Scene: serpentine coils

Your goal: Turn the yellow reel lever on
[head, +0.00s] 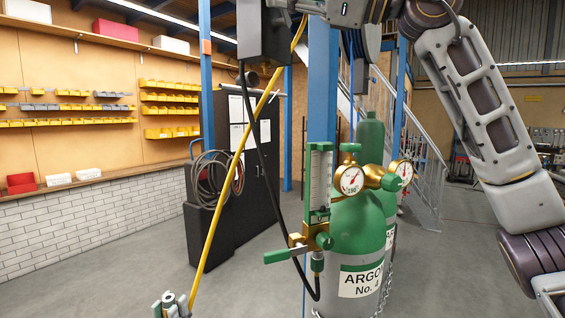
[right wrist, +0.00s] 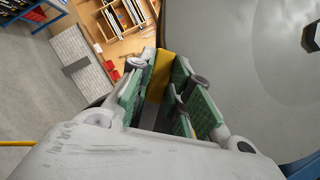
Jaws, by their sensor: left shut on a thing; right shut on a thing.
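In the right wrist view a flat yellow bar, which looks like the yellow reel lever (right wrist: 159,76), stands between the green pads of my right gripper (right wrist: 166,64). The gripper is shut on it. A big grey disc (right wrist: 235,55), seemingly part of the reel, fills the right of that view. In the head view my left gripper (head: 170,303) shows only its tips at the bottom edge. It is shut on a small grey cylindrical piece at the lower end of a yellow hose (head: 232,175). My right gripper is outside the head view.
A green argon cylinder (head: 358,222) with gauges and a flowmeter (head: 319,180) stands at centre right. A green handle (head: 280,257) sticks out to its left. A black hose (head: 263,150) hangs beside the blue post (head: 322,75). Open floor lies at the left.

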